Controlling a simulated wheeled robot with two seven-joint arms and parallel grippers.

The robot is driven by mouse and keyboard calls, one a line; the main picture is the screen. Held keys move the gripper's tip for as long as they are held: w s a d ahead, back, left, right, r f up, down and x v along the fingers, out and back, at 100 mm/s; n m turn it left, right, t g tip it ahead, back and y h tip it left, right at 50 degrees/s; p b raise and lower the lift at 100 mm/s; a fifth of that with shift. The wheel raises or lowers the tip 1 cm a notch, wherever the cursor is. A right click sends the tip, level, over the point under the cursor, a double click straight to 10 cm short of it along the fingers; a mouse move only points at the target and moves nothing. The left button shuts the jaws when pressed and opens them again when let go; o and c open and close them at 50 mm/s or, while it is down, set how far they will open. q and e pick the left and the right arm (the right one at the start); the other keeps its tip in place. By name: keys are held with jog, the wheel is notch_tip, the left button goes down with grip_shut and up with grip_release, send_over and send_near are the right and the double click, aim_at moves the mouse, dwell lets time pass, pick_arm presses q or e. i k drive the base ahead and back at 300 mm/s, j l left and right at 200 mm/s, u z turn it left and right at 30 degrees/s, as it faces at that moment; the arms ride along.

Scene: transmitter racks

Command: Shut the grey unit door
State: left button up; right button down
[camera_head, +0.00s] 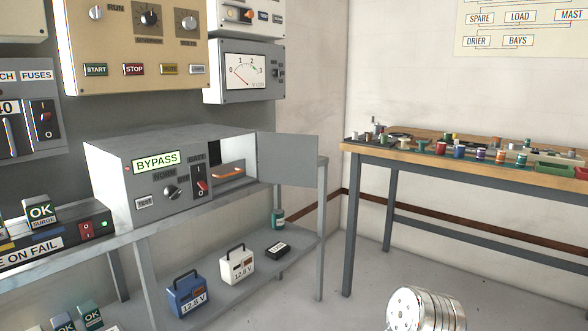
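The grey unit (130,175) labelled BYPASS sits on the grey bench at the middle left. Its grey door (288,160) stands open, swung out to the right of the opening. The lit compartment (238,155) behind it is exposed, with a flat orange piece (228,172) inside. The unit's front carries a dark knob and a red switch. Neither of my grippers is in view.
A wooden-topped workbench (480,165) with several spools and small parts stands at the right. Below the unit, a shelf (225,280) holds a blue battery (187,296), a white battery (237,265) and small items. The space in front of the door looks clear.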

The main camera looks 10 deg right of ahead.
aim_at(292, 159)
jog(key=k+u, duration=0.1)
jog(key=u, duration=1.65)
jog(key=l+u, duration=0.1)
jog(key=l, duration=0.3)
jog(key=k+l, duration=0.15)
jog(key=l, duration=0.25)
jog(key=k+l+u, duration=0.15)
jog(key=l, duration=0.3)
jog(key=l+u, duration=0.1)
jog(key=l, duration=0.3)
jog(key=k+l+u, duration=0.1)
jog(key=l, duration=0.3)
jog(key=k+l, duration=0.2)
jog(key=l, duration=0.15)
jog(key=k+l, duration=0.1)
jog(key=l, duration=0.4)
jog(key=k+l, duration=0.1)
jog(key=l, duration=0.35)
jog(key=k+l, duration=0.1)
jog(key=l, duration=0.4)
jog(key=k+l, duration=0.1)
jog(key=l, duration=0.35)
jog(key=k+l, duration=0.15)
jog(key=l, duration=0.35)
jog(key=i+u, duration=0.05)
